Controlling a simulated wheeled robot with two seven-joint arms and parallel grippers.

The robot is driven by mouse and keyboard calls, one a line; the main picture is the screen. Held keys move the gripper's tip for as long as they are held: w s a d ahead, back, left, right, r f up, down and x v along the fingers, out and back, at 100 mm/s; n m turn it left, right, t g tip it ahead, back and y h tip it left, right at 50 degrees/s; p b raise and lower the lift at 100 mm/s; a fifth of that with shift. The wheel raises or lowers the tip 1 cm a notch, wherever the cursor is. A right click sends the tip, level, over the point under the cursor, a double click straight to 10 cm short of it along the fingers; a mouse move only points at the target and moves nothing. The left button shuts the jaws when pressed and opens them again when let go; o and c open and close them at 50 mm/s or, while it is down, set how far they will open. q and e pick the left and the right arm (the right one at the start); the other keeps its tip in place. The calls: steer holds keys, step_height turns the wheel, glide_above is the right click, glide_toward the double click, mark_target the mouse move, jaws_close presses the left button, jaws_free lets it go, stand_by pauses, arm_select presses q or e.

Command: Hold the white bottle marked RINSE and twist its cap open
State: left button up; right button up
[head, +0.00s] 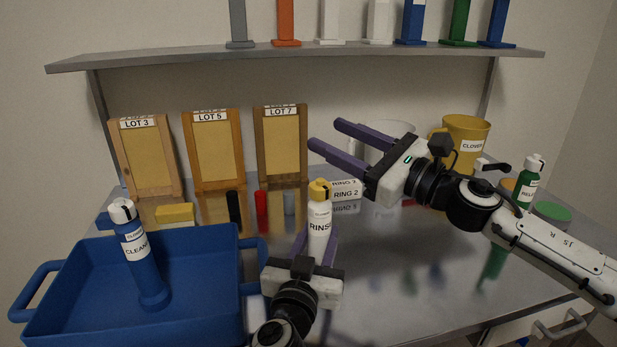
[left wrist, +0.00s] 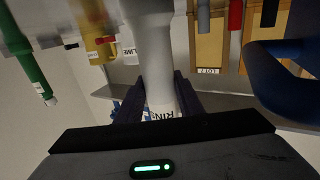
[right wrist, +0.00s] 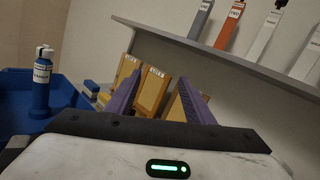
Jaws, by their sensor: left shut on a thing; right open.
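The white bottle marked RINSE (head: 318,220) stands upright on the metal table in the head view, with a yellow cap (head: 318,190) on top. My left gripper (head: 316,248) is shut on the bottle's body, one finger on each side. The left wrist view shows the white bottle (left wrist: 155,60) between the fingers, with part of its label visible. My right gripper (head: 325,136) is open and empty, up and to the right of the cap, its purple fingers pointing left. In the right wrist view nothing is between its fingers (right wrist: 160,95).
A blue tray (head: 200,325) holding a blue bottle marked CLEAN (head: 137,250) is at the left. Wooden frames (head: 213,150) stand at the back under a shelf (head: 300,57). A yellow CLOVER container (head: 475,130) and green bottle (head: 526,185) are at the right.

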mark_target(314, 182)
steer(key=s+d+f+m+t+h, duration=0.25)
steer(key=s+f+m+h, duration=0.3)
steer(key=s+f, duration=0.35)
steer(key=shift+m+y, duration=0.25)
steer(key=x, duration=0.4)
steer(key=r+x, duration=0.1)
steer(key=x, duration=0.6)
steer(key=shift+a+r, duration=0.25)
steer(key=shift+a, duration=0.35)
steer(key=c, duration=1)
steer(key=shift+c, duration=0.3)
